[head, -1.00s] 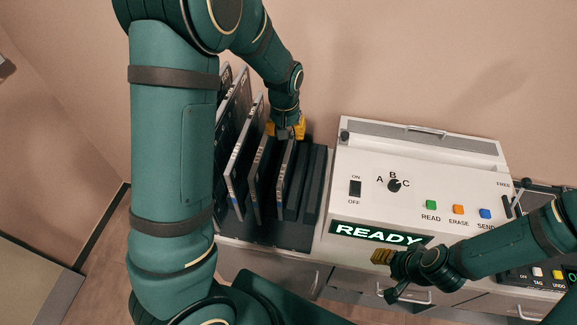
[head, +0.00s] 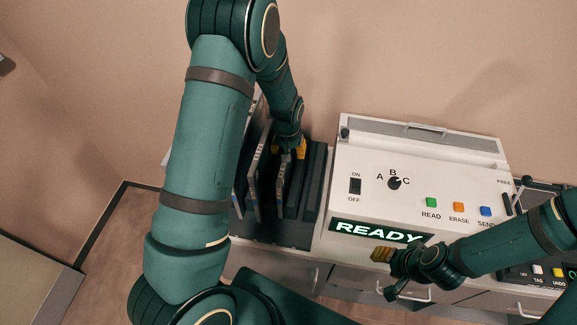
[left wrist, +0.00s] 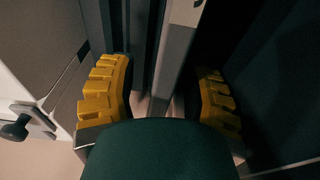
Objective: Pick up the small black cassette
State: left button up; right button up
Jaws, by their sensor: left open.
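Several dark cassettes with pale label edges stand upright in a black rack (head: 265,239). The shortest one, likely the small black cassette (head: 280,187), stands at the right end of the row, just below my left gripper (head: 289,151). My left gripper is open and points down over the rack. In the left wrist view, its yellow fingers (left wrist: 160,95) stand apart with a grey-edged upright slab (left wrist: 178,45) between them, and neither visibly presses on it. My right gripper (head: 382,255) hangs in front of the reader; its finger gap is unclear.
Empty dark slots (head: 314,185) lie between cassettes and reader. My left arm hides the rack's left part.

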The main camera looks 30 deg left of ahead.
pick_arm(q)
grip_shut()
dwell(0.3)
notch_tip(320, 180, up, 10)
jog(key=shift+r, duration=0.1)
dwell(0.4)
notch_tip(320, 180, up, 9)
jog(key=p, duration=0.3)
jog(key=shift+p, duration=0.4)
dwell(0.7)
